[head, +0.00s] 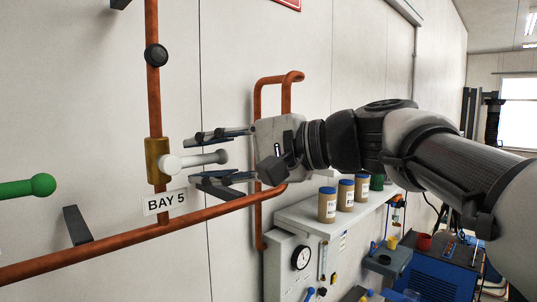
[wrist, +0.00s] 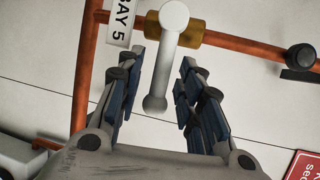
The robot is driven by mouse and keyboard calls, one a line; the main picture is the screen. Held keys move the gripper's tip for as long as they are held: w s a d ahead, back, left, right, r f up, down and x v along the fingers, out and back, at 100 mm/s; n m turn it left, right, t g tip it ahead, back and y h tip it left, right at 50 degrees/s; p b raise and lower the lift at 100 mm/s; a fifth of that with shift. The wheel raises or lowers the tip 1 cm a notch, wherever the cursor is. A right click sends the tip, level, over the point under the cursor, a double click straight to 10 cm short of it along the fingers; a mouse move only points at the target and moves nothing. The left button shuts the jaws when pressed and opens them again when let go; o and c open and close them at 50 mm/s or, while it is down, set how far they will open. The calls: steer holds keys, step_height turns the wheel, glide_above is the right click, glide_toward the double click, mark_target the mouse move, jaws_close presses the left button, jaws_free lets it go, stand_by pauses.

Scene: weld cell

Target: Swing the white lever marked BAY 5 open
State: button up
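The white lever (head: 196,160) sticks out to the right from a brass valve body (head: 157,161) on a vertical copper pipe. A sign reading BAY 5 (head: 165,201) hangs just below the valve. My gripper (head: 222,157) is open, with one finger above the lever and one below it. In the wrist view the white lever (wrist: 162,75) reaches down between the two open fingers of my gripper (wrist: 160,80). Gaps show on both sides of the lever, so the fingers appear not to touch it.
A green lever (head: 28,187) is at the left edge. A copper pipe (head: 100,242) runs along the wall below the valve. A second copper pipe loop (head: 258,120) stands behind my gripper. A shelf (head: 300,207) with several labelled jars (head: 327,205) is at the lower right.

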steer(key=shift+w+a, duration=0.1)
steer(key=shift+a, duration=0.1)
jaws_close()
stand_by(0.3)
stand_by(0.3)
